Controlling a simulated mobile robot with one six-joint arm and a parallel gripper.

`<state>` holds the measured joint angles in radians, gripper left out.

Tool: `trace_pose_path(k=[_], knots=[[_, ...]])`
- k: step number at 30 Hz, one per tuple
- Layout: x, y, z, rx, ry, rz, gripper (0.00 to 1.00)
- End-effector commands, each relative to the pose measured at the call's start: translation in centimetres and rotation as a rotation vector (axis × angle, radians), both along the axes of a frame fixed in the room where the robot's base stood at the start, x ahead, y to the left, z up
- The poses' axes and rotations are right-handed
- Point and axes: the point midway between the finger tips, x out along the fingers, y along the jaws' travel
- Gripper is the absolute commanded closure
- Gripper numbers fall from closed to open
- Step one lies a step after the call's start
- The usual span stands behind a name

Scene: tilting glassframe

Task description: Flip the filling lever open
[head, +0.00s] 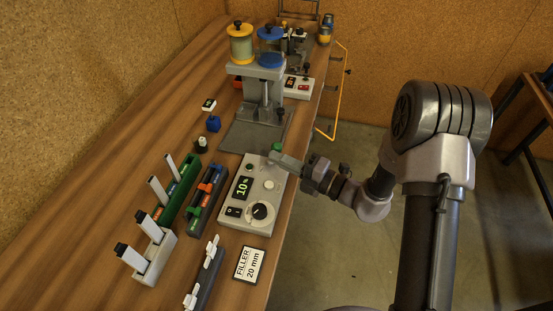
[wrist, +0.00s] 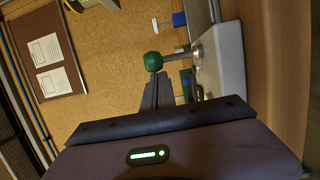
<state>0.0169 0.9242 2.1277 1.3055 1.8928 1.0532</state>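A lever with a green knob (head: 277,147) stands at the far end of the grey control box (head: 238,214). In the wrist view the green knob (wrist: 153,61) sits on a short metal stem that runs sideways to the grey box (wrist: 222,62). My gripper (head: 274,156) reaches in from the right at the box's far end. In the wrist view my gripper's fingers (wrist: 163,76) lie close together, just below the knob and stem, with nothing seen between them. I cannot tell whether the fingertips touch the lever.
The box carries a 10% display and a black dial (head: 260,211). A filler stand (head: 262,95) with yellow and blue containers stands beyond it. Coloured holders (head: 176,190) are to the left, and a "FILLER 20 mm" card (head: 249,263) lies in front. Open floor is right of the table.

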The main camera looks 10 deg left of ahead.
Motion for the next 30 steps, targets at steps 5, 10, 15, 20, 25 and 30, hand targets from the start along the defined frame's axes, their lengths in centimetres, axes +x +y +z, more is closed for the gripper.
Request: trace_pose_path(k=[5, 10, 15, 20, 25, 30], knots=[[0.1, 0.0, 0.1, 0.000, -0.001, -0.002, 1.00], [-0.1, -0.8, 0.1, -0.001, 0.000, -0.004, 1.00], [-1.4, -4.2, 0.2, -0.001, 0.003, -0.007, 1.00], [-2.9, -8.0, 0.1, 0.000, 0.002, -0.006, 1.00], [-4.4, -11.9, 0.1, 0.000, 0.001, -0.005, 1.00], [-5.5, -14.8, -0.1, 0.000, 0.000, -0.003, 1.00]])
